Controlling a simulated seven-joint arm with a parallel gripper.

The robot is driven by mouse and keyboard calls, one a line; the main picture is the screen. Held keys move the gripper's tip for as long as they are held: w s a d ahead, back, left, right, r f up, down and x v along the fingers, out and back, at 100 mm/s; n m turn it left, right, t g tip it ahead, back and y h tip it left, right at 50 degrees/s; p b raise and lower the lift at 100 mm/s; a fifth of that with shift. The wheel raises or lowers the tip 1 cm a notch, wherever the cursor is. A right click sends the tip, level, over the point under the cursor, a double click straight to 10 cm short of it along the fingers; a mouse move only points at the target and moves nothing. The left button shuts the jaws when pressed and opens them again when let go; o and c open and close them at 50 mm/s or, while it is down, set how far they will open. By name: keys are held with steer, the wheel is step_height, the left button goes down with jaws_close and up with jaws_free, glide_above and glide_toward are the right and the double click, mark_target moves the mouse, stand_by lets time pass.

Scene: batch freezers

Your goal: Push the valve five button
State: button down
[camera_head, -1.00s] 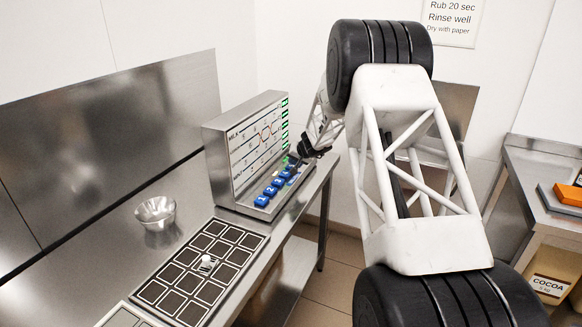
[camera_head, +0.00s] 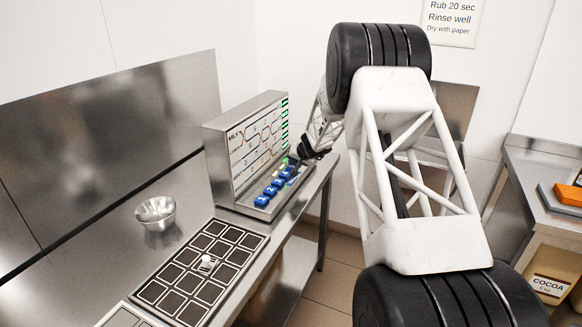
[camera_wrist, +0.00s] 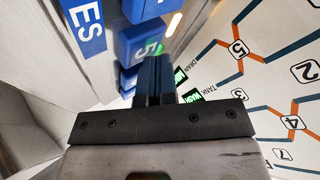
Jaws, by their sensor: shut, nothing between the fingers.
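The valve panel (camera_head: 243,150) is a steel box with a route diagram and a row of numbered blue buttons (camera_head: 270,191) along its base. In the head view my gripper (camera_head: 303,158) is at the far end of the button row, and the fifth button is hard to make out there.
A metal bowl (camera_head: 156,212) and a dark gridded tray (camera_head: 238,238) with a small white piece (camera_head: 207,262) stand on the steel counter. The panel's diagram (camera_wrist: 262,75) is close on the right in the wrist view. An orange box (camera_head: 568,194) lies on the right-hand counter.

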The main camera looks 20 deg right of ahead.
mark_target(293, 167)
steer(key=shift+r, duration=0.9)
steer(key=shift+r, duration=0.15)
steer(key=shift+r, duration=2.85)
steer(key=shift+s+a+r, duration=0.1)
